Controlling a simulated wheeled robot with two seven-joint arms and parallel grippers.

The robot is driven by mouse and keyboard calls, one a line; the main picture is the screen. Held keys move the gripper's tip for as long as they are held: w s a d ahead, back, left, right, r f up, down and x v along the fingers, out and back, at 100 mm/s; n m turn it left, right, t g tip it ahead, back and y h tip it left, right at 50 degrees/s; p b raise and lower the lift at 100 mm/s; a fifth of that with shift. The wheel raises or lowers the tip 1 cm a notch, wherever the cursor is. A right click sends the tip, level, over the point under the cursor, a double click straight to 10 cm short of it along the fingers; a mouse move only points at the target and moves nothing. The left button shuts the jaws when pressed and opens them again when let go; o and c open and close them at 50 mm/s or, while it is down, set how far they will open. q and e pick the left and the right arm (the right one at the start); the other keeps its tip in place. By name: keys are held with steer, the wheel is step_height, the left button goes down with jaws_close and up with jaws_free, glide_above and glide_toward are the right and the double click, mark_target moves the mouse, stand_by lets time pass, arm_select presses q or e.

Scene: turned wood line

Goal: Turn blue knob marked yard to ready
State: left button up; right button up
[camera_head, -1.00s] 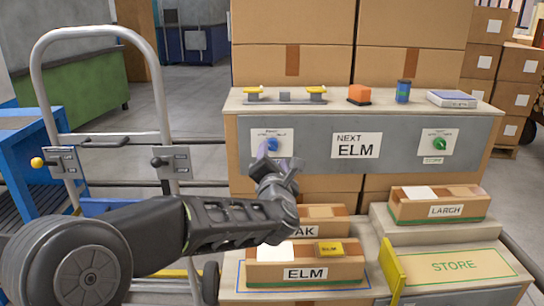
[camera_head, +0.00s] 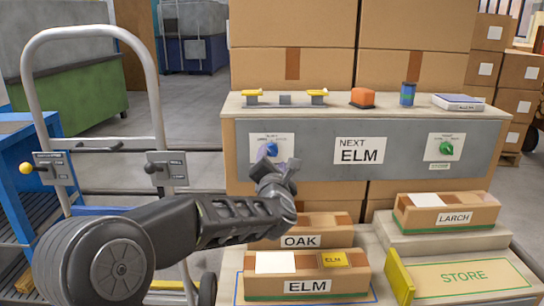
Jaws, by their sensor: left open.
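The blue knob (camera_head: 271,150) sits on a white label plate (camera_head: 286,148) at the left of the grey panel. The plate's small lettering is too small to read, and the knob's pointer direction cannot be told. My left gripper (camera_head: 268,158) is at the knob, its fingers overlapping the knob's lower left in the picture. It is open; whether the fingers touch the knob cannot be told. My right gripper is not in view.
A green knob (camera_head: 445,148) is at the panel's right, beyond the NEXT ELM sign (camera_head: 358,150). Below stand the ELM box (camera_head: 307,286), OAK box (camera_head: 300,241) and LARCH box (camera_head: 452,218). A hand-truck frame (camera_head: 155,95) stands left.

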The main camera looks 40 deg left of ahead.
mark_target(272, 153)
arm_select(q)
steer(key=shift+x, duration=1.8)
steer(key=shift+c, duration=0.2)
jaws_close()
